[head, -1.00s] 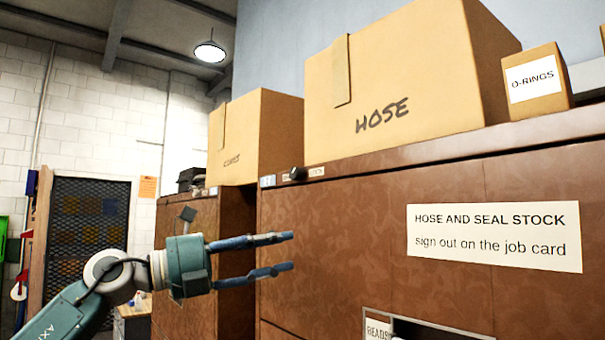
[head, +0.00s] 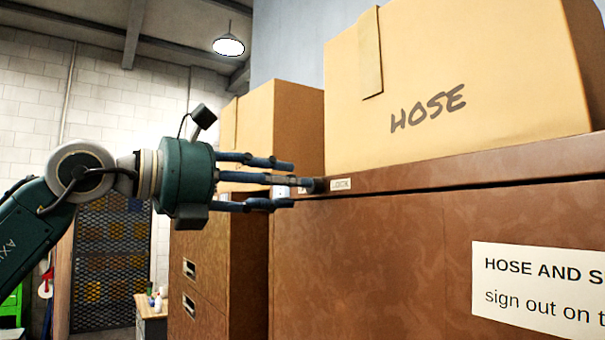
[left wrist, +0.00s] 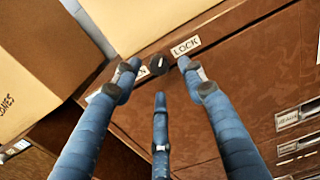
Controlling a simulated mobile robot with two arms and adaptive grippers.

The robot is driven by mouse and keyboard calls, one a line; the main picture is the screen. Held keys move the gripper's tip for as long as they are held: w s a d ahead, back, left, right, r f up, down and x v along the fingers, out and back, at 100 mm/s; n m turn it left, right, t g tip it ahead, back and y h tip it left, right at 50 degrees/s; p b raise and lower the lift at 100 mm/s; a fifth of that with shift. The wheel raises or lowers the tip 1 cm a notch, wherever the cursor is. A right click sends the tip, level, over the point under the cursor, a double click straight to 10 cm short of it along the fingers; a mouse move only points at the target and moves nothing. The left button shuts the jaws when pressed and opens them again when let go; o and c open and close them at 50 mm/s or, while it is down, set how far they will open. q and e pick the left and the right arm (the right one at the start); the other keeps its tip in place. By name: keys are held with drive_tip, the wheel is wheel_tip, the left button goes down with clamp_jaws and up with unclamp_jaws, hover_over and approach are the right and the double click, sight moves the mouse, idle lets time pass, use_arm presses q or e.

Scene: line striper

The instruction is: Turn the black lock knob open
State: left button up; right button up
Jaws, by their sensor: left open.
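The black lock knob (head: 319,185) sits on the top front rail of the brown cabinet (head: 380,240), beside a white LOCK label (head: 340,184). In the left wrist view the round knob (left wrist: 158,64) shows a pale pointer line; which label it points to I cannot tell. A second label (left wrist: 138,73), ending in N, is partly hidden by a finger. My left gripper (head: 288,185) is open, its three blue fingers pointing at the knob. In the left wrist view the gripper (left wrist: 160,82) has its fingertips spread around the knob's near side; contact is unclear. My right gripper is not in view.
A large HOSE carton (head: 450,90) stands on the cabinet just above the knob. Another carton (head: 290,120) sits on the neighbouring cabinet (head: 205,290) at left. A paper sign (head: 540,280) is on the cabinet front. Open space lies left of the cabinets.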

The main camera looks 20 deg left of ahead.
sight(315, 186)
use_arm(q)
drive_tip(key=p+x, duration=0.1)
drive_tip(key=x, duration=0.2)
drive_tip(key=shift+w+d, duration=0.2)
drive_tip(key=shift+w, duration=0.1)
clamp_jaws()
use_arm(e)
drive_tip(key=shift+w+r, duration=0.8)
